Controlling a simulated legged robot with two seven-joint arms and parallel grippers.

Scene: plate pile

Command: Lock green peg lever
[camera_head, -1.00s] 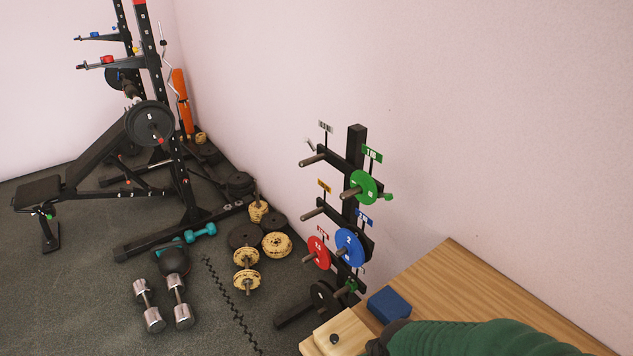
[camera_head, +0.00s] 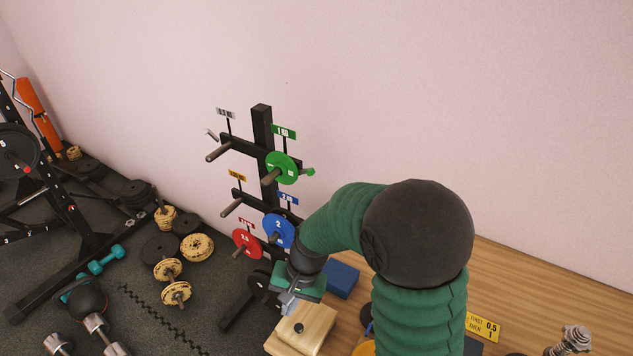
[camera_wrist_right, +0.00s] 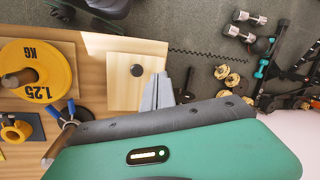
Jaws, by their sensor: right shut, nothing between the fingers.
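The green lever (camera_head: 309,171) sits on the upper right peg of the black plate rack (camera_head: 262,130), just right of the green plate (camera_head: 284,168) on that peg. It sticks out sideways to the right. A green label sign (camera_head: 284,132) stands above the plate. My right gripper (camera_head: 287,308) is in front of and below the rack, near the wooden block, well below the green lever. Its fingers (camera_wrist_right: 157,92) are together and empty in the right wrist view, beside the pale block. The lever is not in the wrist view. My left gripper is not in view.
A wooden table (camera_head: 530,285) spans the lower right, with a blue block (camera_head: 342,279) and a wooden block (camera_head: 303,332) on it. A yellow 1.25 kg plate (camera_wrist_right: 33,69) lies there too. Red (camera_head: 246,243) and blue (camera_head: 278,231) plates hang lower on the rack.

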